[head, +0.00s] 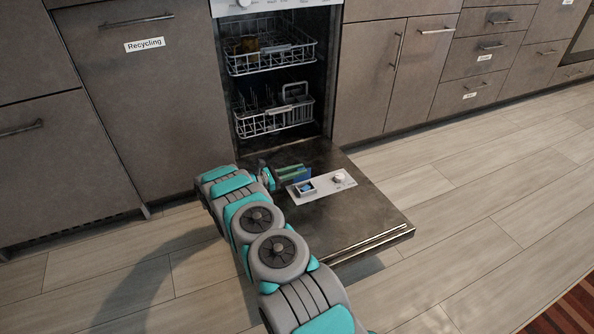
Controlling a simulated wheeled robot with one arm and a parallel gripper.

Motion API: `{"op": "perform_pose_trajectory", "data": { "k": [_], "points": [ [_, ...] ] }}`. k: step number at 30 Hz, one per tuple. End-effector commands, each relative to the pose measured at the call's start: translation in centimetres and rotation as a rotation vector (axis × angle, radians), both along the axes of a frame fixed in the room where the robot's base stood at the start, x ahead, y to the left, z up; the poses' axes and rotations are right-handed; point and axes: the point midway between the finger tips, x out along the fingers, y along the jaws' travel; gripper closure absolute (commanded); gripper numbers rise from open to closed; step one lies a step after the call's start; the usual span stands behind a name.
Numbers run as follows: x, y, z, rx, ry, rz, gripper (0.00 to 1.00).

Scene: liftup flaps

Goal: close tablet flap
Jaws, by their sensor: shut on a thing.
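The dishwasher door (340,218) is folded down flat. A light panel (322,190) is set in its inner face. The panel holds an open tablet compartment (306,187) with a blue tablet inside, and a round knob or cap beside it. My gripper (297,173) is low over the door, at the far-left edge of the compartment. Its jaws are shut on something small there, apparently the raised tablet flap. The flap's outline is too small to make out clearly.
Two dish racks (270,52) stand inside the dishwasher behind the door, the upper one holding a brown item. My arm crosses the door's left side. Closed cabinets and drawers line both sides. The floor (470,200) to the right is clear.

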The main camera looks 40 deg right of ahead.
Motion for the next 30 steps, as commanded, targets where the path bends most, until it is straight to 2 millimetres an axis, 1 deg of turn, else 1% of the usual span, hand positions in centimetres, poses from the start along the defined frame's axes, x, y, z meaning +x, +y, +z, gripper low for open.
{"op": "perform_pose_trajectory", "data": {
  "k": [4, 11, 21, 30],
  "points": [
    [-0.6, 0.1, 0.1, -0.027, -0.112, 0.001, 1.0],
    [-1.8, 0.4, -0.2, -0.077, -0.321, 0.002, 1.0],
    [-3.5, 0.8, -1.0, -0.153, -0.633, 0.002, 1.0],
    [-4.6, 1.1, -1.9, -0.207, -0.857, 0.001, 1.0]
  ]
}}
